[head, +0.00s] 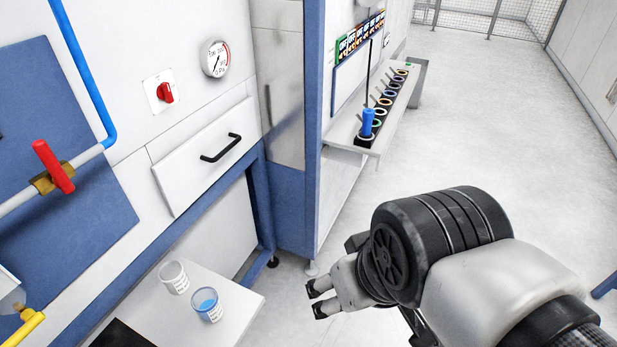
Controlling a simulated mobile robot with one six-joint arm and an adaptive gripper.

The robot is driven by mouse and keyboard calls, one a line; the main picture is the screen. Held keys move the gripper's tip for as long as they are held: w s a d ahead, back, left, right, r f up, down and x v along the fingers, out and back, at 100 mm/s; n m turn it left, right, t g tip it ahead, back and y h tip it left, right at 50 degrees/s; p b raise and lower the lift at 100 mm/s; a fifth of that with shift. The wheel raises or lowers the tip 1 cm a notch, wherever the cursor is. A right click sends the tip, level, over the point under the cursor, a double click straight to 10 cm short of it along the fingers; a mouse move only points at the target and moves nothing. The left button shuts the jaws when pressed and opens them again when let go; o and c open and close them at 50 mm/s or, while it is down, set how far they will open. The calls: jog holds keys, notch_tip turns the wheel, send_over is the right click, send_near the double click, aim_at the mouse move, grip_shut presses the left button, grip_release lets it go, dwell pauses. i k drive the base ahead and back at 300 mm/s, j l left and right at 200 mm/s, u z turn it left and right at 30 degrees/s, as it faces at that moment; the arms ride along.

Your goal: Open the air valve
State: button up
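A valve with a red lever (53,167) and a brass body (50,178) sits on a pipe at the left of the head view. The lever stands crosswise to the pipe. A blue hose or pipe (88,75) runs up from the pipe's right end. A yellow handle (22,328) is partly cut off at the lower left; I cannot tell what it belongs to. My gripper (315,299) is at the lower middle, well right of the red lever, pointing left. Its fingers are apart, with nothing between them.
A pressure gauge (216,60), a red rotary switch (165,93) and a drawer with a black handle (221,147) are on the panel. Two beakers (206,304) stand on a low white surface (238,300). A bench (350,133) with several round items is behind. Floor is free at right.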

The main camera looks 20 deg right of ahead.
aim_at(63, 181)
jog(key=u, duration=1.35)
jog(key=i+l+z, duration=0.1)
jog(key=l, duration=0.15)
jog(key=l+z, duration=0.15)
jog(key=i+l, duration=0.05)
